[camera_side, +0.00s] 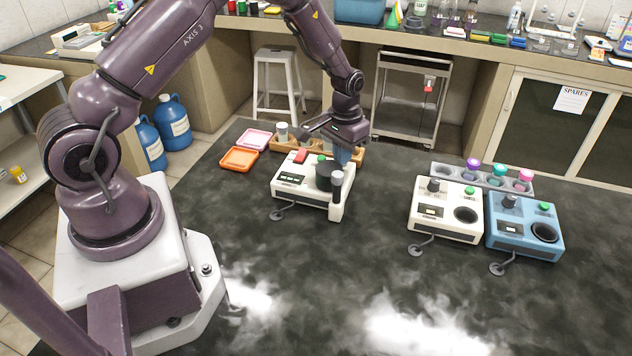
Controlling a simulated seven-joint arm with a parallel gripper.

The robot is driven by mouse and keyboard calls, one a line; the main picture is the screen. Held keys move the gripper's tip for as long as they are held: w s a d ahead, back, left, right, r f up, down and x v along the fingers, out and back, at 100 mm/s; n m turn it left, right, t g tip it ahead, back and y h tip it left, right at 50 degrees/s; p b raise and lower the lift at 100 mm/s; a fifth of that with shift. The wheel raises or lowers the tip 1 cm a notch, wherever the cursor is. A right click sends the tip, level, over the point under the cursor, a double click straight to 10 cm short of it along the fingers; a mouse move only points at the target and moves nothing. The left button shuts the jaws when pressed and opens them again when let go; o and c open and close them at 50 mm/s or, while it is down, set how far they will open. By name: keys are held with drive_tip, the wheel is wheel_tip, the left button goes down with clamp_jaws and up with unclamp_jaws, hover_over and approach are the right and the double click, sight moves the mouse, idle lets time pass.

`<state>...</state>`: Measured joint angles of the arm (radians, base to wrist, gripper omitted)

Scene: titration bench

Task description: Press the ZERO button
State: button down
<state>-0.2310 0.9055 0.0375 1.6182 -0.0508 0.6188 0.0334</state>
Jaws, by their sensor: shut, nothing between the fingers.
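A white instrument (310,201) stands on the dark bench in the middle of the side view. Its top carries a red button (300,156), a green button (321,159), a small display panel (290,178) and a dark round part (324,176). The labels are too small to read, so I cannot tell which button is ZERO. My gripper (338,143) is shut and empty, above the back right of this instrument. Its fingertips are hard to make out, and I cannot tell whether they touch anything. The red button shows clear of it.
A wooden rack (285,145) stands behind the instrument. Orange (239,158) and pink (255,139) trays lie to its left. A cream device (446,213) and a blue device (525,228) stand to the right, with a grey rack (447,173) behind. The front bench is clear beneath white vapour.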

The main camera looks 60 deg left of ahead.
drive_tip(key=shift+r, duration=3.7)
drive_tip(key=s+d+r+m+t, duration=0.1)
drive_tip(key=s+d+r+t, duration=0.1)
drive_tip(key=s+r, duration=0.5)
drive_tip(key=s+d+r+m+t, duration=0.1)
drive_tip(key=s+d+r, duration=0.4)
drive_tip(key=s+r, duration=0.3)
drive_tip(key=s+d+r+m+t, duration=0.1)
drive_tip(key=s+d+r+t, duration=0.1)
drive_tip(key=s+d+r, duration=0.2)
drive_tip(key=s+r, duration=0.3)
drive_tip(key=s, duration=0.1)
drive_tip(key=shift+s+d+r+t, duration=0.15)
drive_tip(key=shift+s+d+t, duration=0.15)
drive_tip(key=shift+s, duration=0.1)
